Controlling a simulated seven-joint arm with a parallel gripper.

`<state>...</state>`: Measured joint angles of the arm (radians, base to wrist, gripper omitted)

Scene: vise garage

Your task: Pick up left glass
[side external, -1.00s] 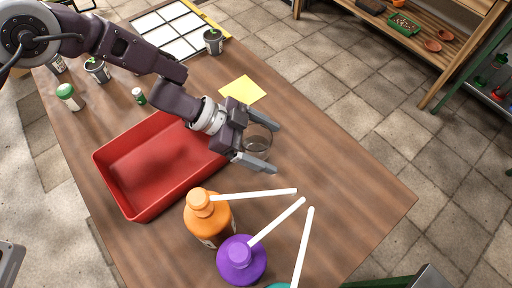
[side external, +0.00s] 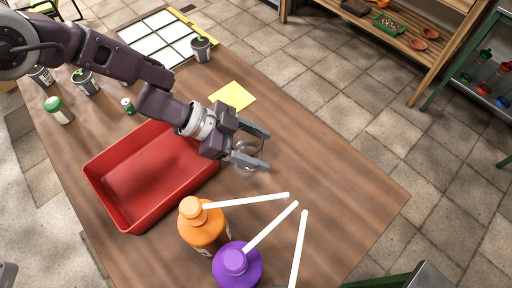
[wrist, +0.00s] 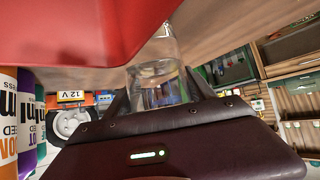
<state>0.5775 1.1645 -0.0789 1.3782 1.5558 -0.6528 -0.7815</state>
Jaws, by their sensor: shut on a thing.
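A clear drinking glass (side external: 247,156) is on the wooden table, to the right of the red tray, in the side view. My gripper (side external: 267,151) has one finger on each side of it and is shut on it. In the wrist view the glass (wrist: 157,85) shows between the two dark fingers, partly hidden by the gripper body. I cannot tell whether its base touches the table. No second glass can be made out clearly.
The red tray (side external: 98,172) lies close beside my gripper. Orange (side external: 203,232) and purple (side external: 237,265) pump bottles stand at the front, with long white spouts reaching right. A yellow paper (side external: 233,96) lies behind. Table to the right is clear.

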